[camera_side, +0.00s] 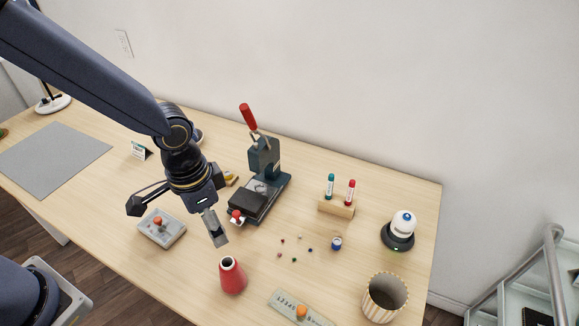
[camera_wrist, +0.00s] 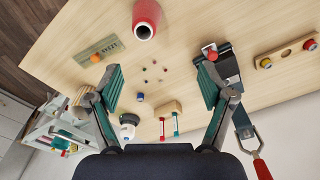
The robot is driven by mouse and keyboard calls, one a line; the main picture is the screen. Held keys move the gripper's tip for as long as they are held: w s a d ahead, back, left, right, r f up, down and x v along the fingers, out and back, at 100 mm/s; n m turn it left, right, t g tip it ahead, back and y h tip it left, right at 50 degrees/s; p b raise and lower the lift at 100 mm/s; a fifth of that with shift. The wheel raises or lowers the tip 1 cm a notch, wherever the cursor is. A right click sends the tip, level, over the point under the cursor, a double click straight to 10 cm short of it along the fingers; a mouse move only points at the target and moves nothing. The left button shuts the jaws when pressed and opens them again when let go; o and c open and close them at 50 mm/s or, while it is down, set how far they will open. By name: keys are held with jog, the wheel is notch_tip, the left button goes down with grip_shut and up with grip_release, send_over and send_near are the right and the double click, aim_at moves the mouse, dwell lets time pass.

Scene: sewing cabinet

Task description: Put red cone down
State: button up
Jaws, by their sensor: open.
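The red cone (camera_side: 231,277) stands upright on the wooden table near its front edge, with a dark hole in its pale top. It also shows at the top of the wrist view (camera_wrist: 146,18), beyond the fingertips and clear of them. My gripper (camera_side: 178,220) is above the table, up and to the left of the cone in the side view. In the wrist view its two fingers (camera_wrist: 160,85) are spread wide with nothing between them.
A press with a red handle (camera_side: 262,160) stands behind the cone.

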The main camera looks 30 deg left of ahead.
jog(key=s+a+r+n+t, duration=0.2)
jog(key=s+a+r+n, duration=0.1)
jog(key=a+r, duration=0.5)
jog(key=s+a+r+n+t, duration=0.3)
jog(key=s+a+r, duration=0.2)
jog(key=r, duration=0.5)
jog(key=a, duration=0.2)
jog(key=shift+s+a+r, duration=0.25)
jog(key=shift+s+a, duration=0.1)
